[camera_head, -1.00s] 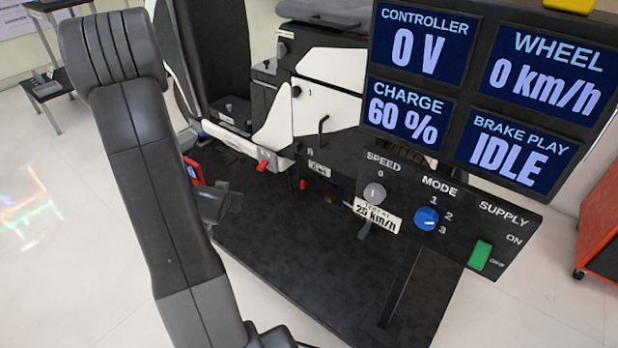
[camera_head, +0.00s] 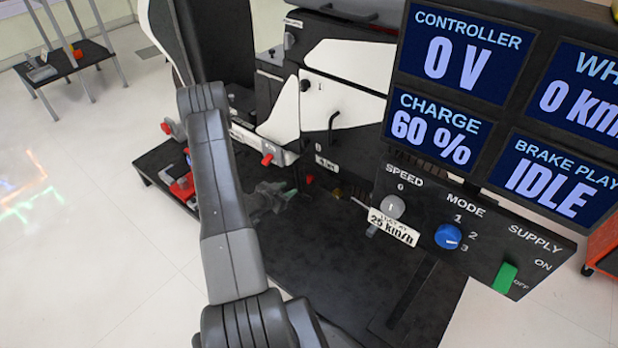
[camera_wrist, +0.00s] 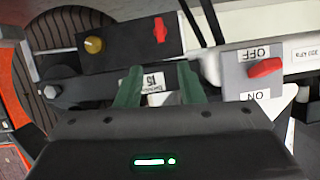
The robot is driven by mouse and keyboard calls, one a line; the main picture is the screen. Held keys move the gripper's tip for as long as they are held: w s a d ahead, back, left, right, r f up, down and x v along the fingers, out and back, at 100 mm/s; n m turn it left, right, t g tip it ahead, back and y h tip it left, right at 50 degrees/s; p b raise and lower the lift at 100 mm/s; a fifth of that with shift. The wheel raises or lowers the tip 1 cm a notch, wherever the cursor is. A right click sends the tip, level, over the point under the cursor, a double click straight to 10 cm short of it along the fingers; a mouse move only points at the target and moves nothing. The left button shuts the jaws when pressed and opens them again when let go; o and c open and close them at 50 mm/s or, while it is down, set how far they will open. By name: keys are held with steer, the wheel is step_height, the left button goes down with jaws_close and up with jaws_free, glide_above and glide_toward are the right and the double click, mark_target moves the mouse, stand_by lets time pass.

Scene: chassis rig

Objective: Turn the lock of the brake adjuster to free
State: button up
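In the wrist view a black block carries a brass round knob (camera_wrist: 93,45) and a small red tab (camera_wrist: 160,30), which looks like the brake adjuster's lock. The tab stands lengthwise up and down in the picture; no lettering beside it is readable. My gripper (camera_wrist: 160,84) has two green fingers spread apart, with nothing held between them. A white label marked 15 shows behind the gap. The red tab is beyond the fingertips, apart from them. In the head view my gripper (camera_head: 275,196) is small and low beside the rig; its fingers are hard to make out.
A red switch lever (camera_wrist: 265,68) on a grey plate marked OFF and ON is right of my fingers. A dark tyre (camera_wrist: 62,85) is at left. In the head view, the control panel (camera_head: 470,225) stands at right; its brake play screen (camera_head: 555,178) reads IDLE.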

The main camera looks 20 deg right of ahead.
mark_target(308, 178)
steer(key=b+x, duration=0.2)
steer(key=x, duration=1.1)
steer(key=shift+d, duration=0.1)
